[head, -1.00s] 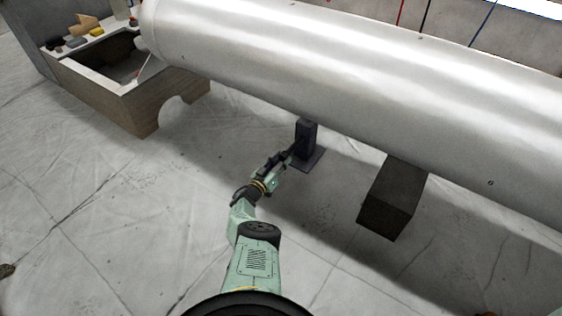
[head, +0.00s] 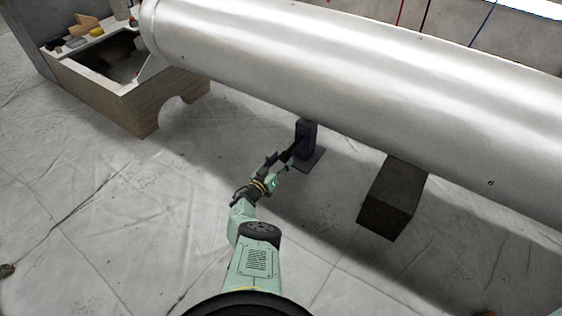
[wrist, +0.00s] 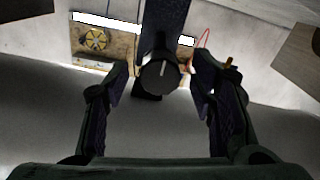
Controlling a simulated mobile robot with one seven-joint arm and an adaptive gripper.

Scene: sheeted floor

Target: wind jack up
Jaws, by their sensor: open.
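The jack (head: 306,138) is a dark upright post on a flat base plate, standing on the floor under the big silver cylinder (head: 330,60). In the wrist view its dark post (wrist: 166,22) comes down from the top edge. A round black knob with a pale line (wrist: 160,75) sits at the front of the post. My gripper (head: 277,160) is just in front of the jack, to its lower left. In the wrist view my gripper (wrist: 160,66) is open, with one finger on each side of the knob and gaps visible between. Whether the jack's top touches the cylinder is hidden.
A dark block (head: 392,200) stands under the cylinder to the right of the jack. A wooden bench with a cutout (head: 140,105) and small items on top is at the upper left.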

